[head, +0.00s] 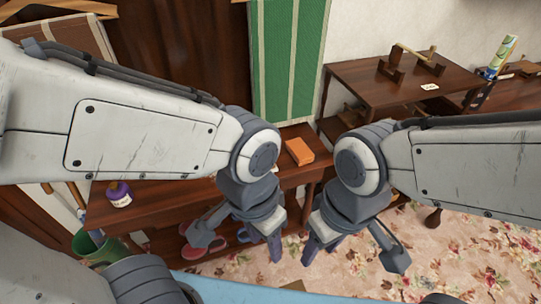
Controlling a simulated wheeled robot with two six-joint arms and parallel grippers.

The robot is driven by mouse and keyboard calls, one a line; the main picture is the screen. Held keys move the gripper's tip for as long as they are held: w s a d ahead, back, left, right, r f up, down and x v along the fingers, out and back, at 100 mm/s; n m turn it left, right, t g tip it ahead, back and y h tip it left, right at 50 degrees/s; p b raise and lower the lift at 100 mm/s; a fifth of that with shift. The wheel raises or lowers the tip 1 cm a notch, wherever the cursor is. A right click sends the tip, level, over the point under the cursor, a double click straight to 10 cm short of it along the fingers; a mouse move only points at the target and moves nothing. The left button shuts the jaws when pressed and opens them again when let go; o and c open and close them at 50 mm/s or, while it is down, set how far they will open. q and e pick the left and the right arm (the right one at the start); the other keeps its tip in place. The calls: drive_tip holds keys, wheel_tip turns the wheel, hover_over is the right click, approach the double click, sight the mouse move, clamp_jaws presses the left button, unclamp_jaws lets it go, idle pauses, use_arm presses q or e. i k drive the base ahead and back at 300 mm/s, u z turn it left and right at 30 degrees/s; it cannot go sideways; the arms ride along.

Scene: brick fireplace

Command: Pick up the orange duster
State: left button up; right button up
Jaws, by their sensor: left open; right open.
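An orange block-shaped thing (299,151), the only orange item that fits the duster, lies on a dark wooden table between my two wrists. Part of the table around it is hidden by my arms. My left gripper (236,246) is open and empty, pointing down in front of the table, nearer than the orange thing and to its left. My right gripper (353,256) is open and empty, pointing down over the floral carpet, nearer and to the right. Neither gripper touches the orange thing.
A purple bottle (119,194) stands at the table's left end. Red shoe-like items (196,245) sit on its lower shelf, and a green bucket (98,246) is at the lower left. Another wooden table (365,78) stands at the back right. Floral carpet (465,255) is mostly clear.

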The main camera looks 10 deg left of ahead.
sight(300, 151)
drive_tip(key=k, duration=0.55)
drive_tip(key=z, duration=0.5)
drive_tip(key=i, duration=1.45)
drive_tip(key=u, duration=0.8)
